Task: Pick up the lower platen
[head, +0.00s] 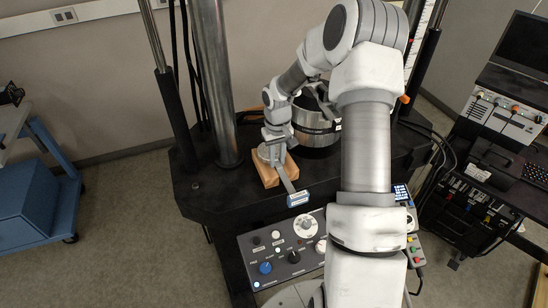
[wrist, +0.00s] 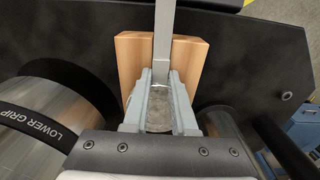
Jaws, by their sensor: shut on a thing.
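The lower platen, a round grey metal piece (wrist: 158,118), shows between my fingers in the wrist view. It is at the wooden block (head: 268,176), which also shows in the wrist view (wrist: 190,55). My gripper (head: 274,150) points down over the block and is shut on the platen. In the wrist view, its two fingers (wrist: 161,85) stand on either side of the metal. The fingers hide much of the platen, and I cannot tell whether it touches the block.
A flat grey bar (wrist: 163,35) runs away from the fingers; it has a blue-labelled end (head: 298,199). The large lower grip cylinder (head: 316,128) stands close beside the block. A steel column (head: 216,80) rises left. A control panel (head: 285,250) is in front. Black table surface (head: 225,190) is clear at left.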

